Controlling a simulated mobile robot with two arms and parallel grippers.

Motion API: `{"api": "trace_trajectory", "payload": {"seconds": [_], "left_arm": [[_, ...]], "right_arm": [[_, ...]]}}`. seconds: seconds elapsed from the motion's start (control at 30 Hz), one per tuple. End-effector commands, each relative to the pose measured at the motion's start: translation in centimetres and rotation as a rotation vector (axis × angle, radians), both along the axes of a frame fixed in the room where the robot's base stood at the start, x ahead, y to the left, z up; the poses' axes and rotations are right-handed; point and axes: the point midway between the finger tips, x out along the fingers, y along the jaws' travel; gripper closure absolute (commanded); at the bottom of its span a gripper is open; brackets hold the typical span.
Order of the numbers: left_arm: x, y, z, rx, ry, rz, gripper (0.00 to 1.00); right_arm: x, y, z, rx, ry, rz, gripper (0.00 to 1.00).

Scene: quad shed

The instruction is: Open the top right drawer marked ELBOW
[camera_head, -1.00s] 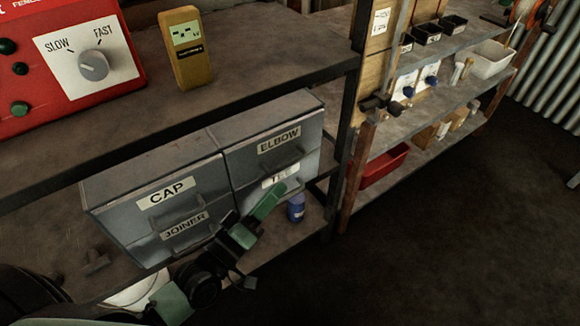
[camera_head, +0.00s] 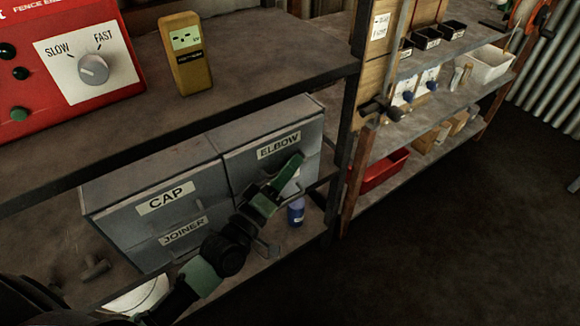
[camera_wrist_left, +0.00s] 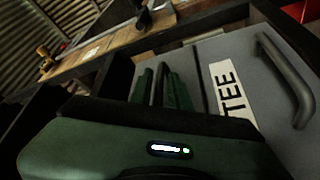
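The grey drawer cabinet (camera_head: 110,190) stands on the lower shelf. Its top right drawer, marked ELBOW (camera_head: 279,146), looks shut and flush with its neighbours. My left gripper (camera_head: 285,172) is at the front of this drawer, below the label, and covers its handle in the head view. In the left wrist view, the green fingers (camera_wrist_left: 163,88) lie close to either side of a dark bar, which looks like the ELBOW handle. I cannot tell whether they are pressed on it. The TEE drawer (camera_wrist_left: 232,90) is beside the fingers. My right gripper is not in view.
The CAP (camera_head: 166,197) and JOINER (camera_head: 184,231) drawers are on the left. A shelf with a yellow meter (camera_head: 186,55) overhangs the cabinet. The floor (camera_head: 420,240) on the right is clear.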

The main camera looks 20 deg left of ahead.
Motion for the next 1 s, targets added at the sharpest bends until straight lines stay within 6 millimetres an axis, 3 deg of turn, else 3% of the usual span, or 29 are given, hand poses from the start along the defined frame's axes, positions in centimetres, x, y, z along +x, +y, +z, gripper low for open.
{"api": "trace_trajectory", "payload": {"seconds": [0.03,0.1,0.13,1.0], "left_arm": [[-0.02,0.0,-0.02,0.0,0.0,0.0,0.82],[-0.02,0.01,-0.01,0.0,0.0,0.0,0.99],[-0.02,0.01,-0.01,0.0,0.0,0.0,1.0],[-0.06,0.03,-0.08,0.0,0.001,0.001,1.0]], "right_arm": [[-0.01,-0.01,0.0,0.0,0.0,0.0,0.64],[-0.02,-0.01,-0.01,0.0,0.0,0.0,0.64],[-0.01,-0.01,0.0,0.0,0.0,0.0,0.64],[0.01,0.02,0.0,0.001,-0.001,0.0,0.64]]}}
